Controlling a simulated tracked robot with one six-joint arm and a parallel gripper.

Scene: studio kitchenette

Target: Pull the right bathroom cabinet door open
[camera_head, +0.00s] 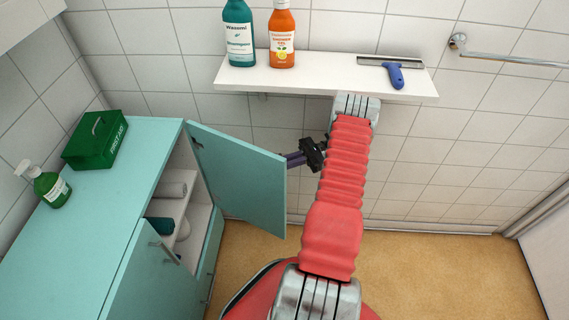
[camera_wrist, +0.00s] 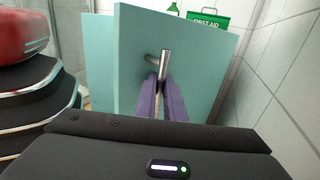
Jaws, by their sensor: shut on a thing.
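The teal bathroom cabinet (camera_head: 90,190) stands at the left in the head view. Its right door (camera_head: 240,185) is swung well out, and the shelves inside show. In the wrist view the door (camera_wrist: 200,65) faces me with a metal bar handle (camera_wrist: 165,62). My gripper (camera_wrist: 163,88) has its purple fingers shut on the lower part of that handle. In the head view my gripper (camera_head: 291,159) is at the door's far side, and the handle is hidden behind the door.
A green first aid box (camera_head: 95,140) and a green pump bottle (camera_head: 50,187) stand on the cabinet. A white wall shelf (camera_head: 300,82) holds two bottles and a blue-handled squeegee (camera_head: 393,74). The left door (camera_head: 145,275) has its own handle. Floor at the right (camera_head: 450,265) is clear.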

